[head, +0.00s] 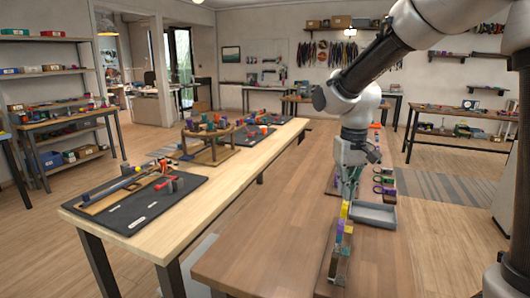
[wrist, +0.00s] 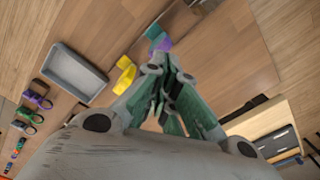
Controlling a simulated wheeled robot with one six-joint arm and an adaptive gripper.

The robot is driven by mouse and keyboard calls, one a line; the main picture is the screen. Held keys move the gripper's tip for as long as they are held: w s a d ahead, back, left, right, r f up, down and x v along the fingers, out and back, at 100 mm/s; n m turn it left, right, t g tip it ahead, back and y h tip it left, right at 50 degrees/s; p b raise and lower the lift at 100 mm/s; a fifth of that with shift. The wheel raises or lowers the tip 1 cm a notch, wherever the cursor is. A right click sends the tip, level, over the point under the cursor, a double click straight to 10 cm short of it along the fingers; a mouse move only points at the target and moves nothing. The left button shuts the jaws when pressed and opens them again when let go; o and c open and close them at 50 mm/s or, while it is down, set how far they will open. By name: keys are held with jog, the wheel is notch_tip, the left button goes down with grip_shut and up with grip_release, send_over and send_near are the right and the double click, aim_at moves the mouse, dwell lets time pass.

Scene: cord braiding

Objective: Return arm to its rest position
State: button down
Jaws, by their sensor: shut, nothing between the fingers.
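My gripper (head: 349,198) points down over the near brown table (head: 290,240), just above and behind a narrow row of coloured pieces. Its green-grey fingers come together in the wrist view (wrist: 168,68), shut and empty. A yellow piece (head: 344,210) and a purple piece (head: 340,229) stand in the row. In the wrist view the yellow piece (wrist: 125,75) is left of the fingertips, and teal (wrist: 155,32) and purple pieces lie just beyond them. My fingertips partly cover that spot, so I cannot tell whether they touch anything.
A grey tray (head: 375,216) sits right of the row, with purple and green ring-shaped items (head: 385,190) behind it. A light wooden table (head: 160,225) to the left bears a round wooden stand (head: 212,152) and a dark mat (head: 135,212). The brown table's front is clear.

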jog(key=s+d+r+t, duration=0.2)
jog(key=s+d+r, duration=0.2)
jog(key=s+d, duration=0.3)
jog(key=s+d+r+m+t, duration=0.1)
jog(key=s+d+r, duration=0.3)
jog(key=s+d, duration=0.4)
jog(key=s+t, duration=0.1)
jog(key=s, duration=0.5)
dwell(0.8)
